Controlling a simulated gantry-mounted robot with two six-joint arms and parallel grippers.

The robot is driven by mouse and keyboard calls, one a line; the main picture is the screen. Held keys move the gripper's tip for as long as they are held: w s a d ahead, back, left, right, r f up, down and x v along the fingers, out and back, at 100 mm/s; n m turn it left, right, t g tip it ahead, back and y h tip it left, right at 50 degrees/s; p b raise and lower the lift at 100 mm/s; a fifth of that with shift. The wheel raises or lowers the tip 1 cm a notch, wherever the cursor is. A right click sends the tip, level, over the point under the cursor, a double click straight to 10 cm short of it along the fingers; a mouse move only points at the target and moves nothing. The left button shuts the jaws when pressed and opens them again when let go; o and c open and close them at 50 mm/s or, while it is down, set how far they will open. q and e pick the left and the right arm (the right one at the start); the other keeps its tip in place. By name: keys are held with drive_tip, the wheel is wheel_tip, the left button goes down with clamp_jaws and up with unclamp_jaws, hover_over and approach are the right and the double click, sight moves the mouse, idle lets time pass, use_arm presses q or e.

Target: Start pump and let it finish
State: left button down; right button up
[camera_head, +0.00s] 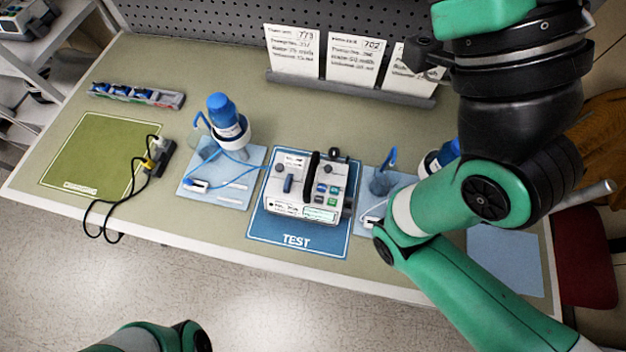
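The infusion pump (290,207) is a white box standing on the blue TEST mat (296,241) in the middle of the table. It has a black handle or bar across its top, a dark blue lever on the left of its face, and small blue and green buttons on the right. A small lit display sits low on its front; its text is too small to read. Green and black links of my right arm fill the right side, to the right of the pump and apart from it. Neither gripper's fingers can be made out. Only a link of my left arm shows at the bottom.
Light blue mats flank the pump; the left one (228,198) holds a blue-capped bottle (222,110) and blue tubing. A green mat (90,160), power strip (160,157) with black cables and parts tray (135,95) lie left. Cards (293,52) stand behind.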

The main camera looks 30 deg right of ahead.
clamp_jaws()
idle(1.6)
